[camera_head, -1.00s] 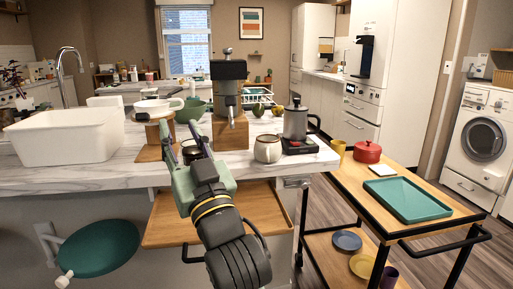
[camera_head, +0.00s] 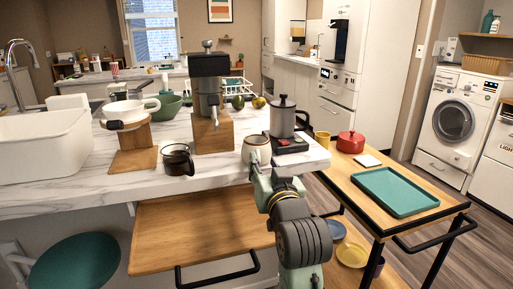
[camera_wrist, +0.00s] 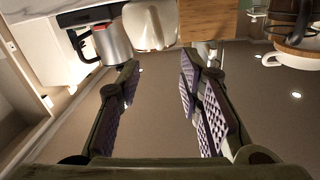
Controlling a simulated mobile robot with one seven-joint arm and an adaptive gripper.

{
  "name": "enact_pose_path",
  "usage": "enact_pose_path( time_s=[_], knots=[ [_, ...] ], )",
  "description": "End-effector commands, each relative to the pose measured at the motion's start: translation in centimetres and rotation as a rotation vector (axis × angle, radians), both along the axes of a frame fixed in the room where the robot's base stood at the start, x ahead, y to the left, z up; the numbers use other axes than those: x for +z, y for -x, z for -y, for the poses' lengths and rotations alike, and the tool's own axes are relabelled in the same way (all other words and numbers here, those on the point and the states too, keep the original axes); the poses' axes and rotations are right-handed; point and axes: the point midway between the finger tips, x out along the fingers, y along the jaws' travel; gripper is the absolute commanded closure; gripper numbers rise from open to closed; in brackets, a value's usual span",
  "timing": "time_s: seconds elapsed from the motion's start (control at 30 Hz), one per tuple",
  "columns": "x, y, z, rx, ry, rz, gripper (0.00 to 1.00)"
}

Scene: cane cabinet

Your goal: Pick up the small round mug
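The small round mug (camera_head: 256,149) is cream-coloured and stands at the front edge of the white marble counter, left of the kettle. In the wrist view the mug (camera_wrist: 150,25) is at the top, just beyond the fingertips and partly cut off by the frame. My gripper (camera_wrist: 157,78) is open and empty, with its two fingers apart and pointing toward the mug. In the head view my gripper (camera_head: 262,178) is just in front of the mug, and its fingers are largely hidden by my arm.
A kettle (camera_head: 284,118) on a black scale stands close to the mug's right. A glass carafe (camera_head: 177,160) and a wooden grinder (camera_head: 212,132) are to its left. A cart (camera_head: 350,185) with a green tray (camera_head: 395,191) stands right of the counter. A wooden shelf (camera_head: 200,232) juts out below.

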Motion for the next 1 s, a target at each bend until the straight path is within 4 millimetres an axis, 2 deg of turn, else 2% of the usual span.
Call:
enact_pose_path(
  time_s=[0.17, 0.5, 0.77, 1.0],
  knots=[
    [-0.2, -1.2, -0.2, 0.000, -0.001, -0.001, 0.67],
    [-0.9, -5.5, -1.1, 0.000, 0.000, 0.000, 0.67],
    [-1.0, -5.8, -1.2, 0.000, 0.000, 0.001, 0.67],
    [-1.0, -5.7, -1.2, 0.000, 0.000, 0.002, 0.82]
  ],
)
